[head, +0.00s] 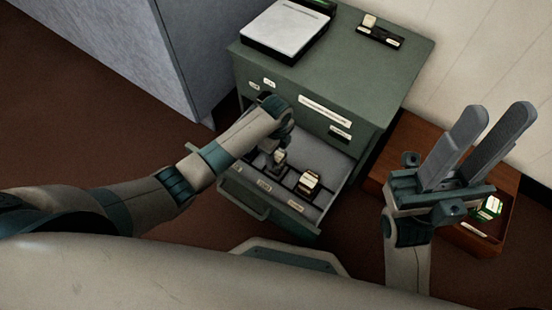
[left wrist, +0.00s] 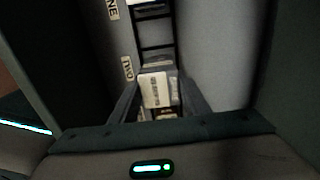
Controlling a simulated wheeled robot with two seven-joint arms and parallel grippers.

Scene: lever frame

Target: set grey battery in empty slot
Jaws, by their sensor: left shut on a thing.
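My left gripper (head: 277,160) reaches down into the open drawer (head: 335,172) of a green cabinet. It is shut on a battery with a pale label (left wrist: 155,90), which I take for the grey battery; its body colour is hard to tell. In the left wrist view the battery sits between the fingers, above or in a row of slots (left wrist: 153,30) with dark dividers; I cannot tell whether it is seated. Labels "ONE" and "TWO" lie beside the row. My right gripper (head: 480,145) is raised at the right, empty, its fingers apart.
Another battery (head: 308,183) stands in the drawer to the right. A green and white battery (head: 490,208) lies in a brown tray (head: 400,140) behind my right gripper. A dark holder with a pale block (head: 369,21) and a white-topped device (head: 287,27) are on the cabinet.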

